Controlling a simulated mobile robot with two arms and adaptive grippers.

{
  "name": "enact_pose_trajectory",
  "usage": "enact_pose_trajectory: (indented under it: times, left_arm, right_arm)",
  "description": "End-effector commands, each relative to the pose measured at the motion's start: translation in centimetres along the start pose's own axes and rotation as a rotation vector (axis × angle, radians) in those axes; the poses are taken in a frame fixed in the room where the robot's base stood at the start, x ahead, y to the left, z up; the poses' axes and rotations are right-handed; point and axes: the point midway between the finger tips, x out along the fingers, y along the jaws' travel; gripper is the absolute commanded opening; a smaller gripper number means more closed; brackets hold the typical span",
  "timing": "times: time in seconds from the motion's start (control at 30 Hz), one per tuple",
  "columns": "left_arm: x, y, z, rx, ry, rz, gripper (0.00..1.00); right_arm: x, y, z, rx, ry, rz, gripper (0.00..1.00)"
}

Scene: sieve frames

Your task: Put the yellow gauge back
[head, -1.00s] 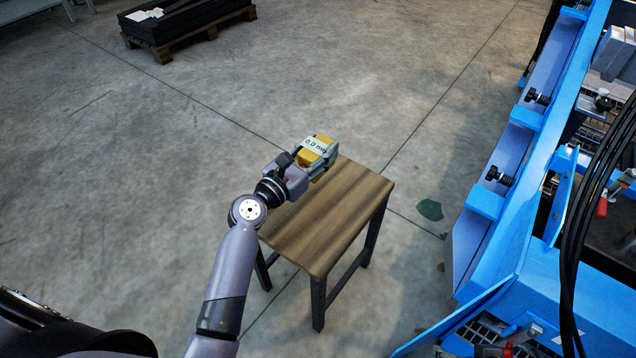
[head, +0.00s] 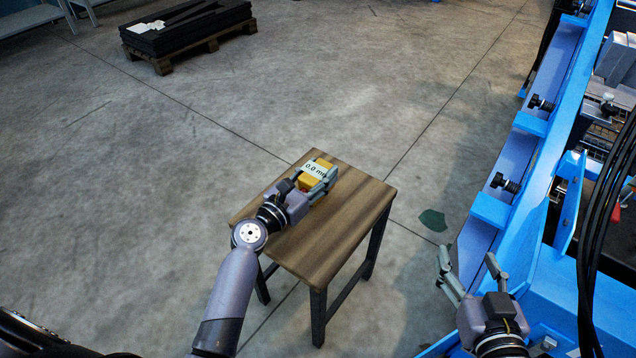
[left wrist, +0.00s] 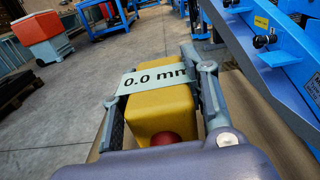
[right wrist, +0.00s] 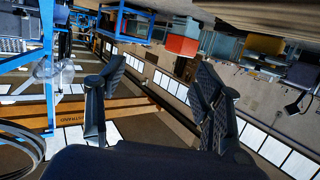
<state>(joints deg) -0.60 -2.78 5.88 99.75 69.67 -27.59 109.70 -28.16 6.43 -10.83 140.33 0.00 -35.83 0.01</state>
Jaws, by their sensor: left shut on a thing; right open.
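The yellow gauge (head: 319,177) is a small yellow block with a pale display reading "0.0 mm". My left gripper (head: 317,180) is shut on it, at the far part of the wooden table (head: 330,240). I cannot tell whether the gauge touches the tabletop. In the left wrist view the gauge (left wrist: 160,108) sits between the two fingers, with a red round part at its near end. My right gripper (head: 472,268) is open and empty, beside the blue machine at the lower right. The right wrist view shows nothing between its fingers (right wrist: 155,100).
The blue machine frame (head: 545,190) with black knobs runs along the right side, and black cables hang before it. A pallet with black boards (head: 190,30) lies at the back left. The tabletop is otherwise bare, and open floor surrounds it.

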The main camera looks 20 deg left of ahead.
Motion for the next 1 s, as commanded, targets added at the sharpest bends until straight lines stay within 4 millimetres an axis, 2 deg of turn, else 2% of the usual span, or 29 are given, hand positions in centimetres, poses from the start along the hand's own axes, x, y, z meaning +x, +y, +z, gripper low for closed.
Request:
enact_pose_trajectory:
  times: [0.2, 0.4, 0.9, 0.93, 1.0]
  left_arm:
    - [0.0, 0.0, -2.0, 0.0, -0.001, 0.0, 0.0]
    - [0.0, 0.0, -2.7, 0.001, -0.002, 0.0, 0.0]
    - [0.0, 0.0, -2.9, 0.001, -0.002, 0.0, 0.0]
    - [0.0, 0.0, -3.0, 0.0, 0.001, 0.0, 0.42]
    - [0.0, 0.0, -3.0, 0.0, 0.001, 0.0, 0.47]
  right_arm:
    - [0.0, -0.8, -5.1, 0.004, 0.291, -0.018, 0.61]
    - [-0.8, -1.1, -8.1, 0.008, 0.451, -0.026, 0.61]
    - [-1.2, -1.2, -8.9, 0.009, 0.498, -0.028, 0.61]
    - [-1.3, -1.2, -9.0, 0.009, 0.502, -0.028, 0.61]
    - [-1.3, -1.2, -9.0, 0.009, 0.502, -0.028, 0.61]
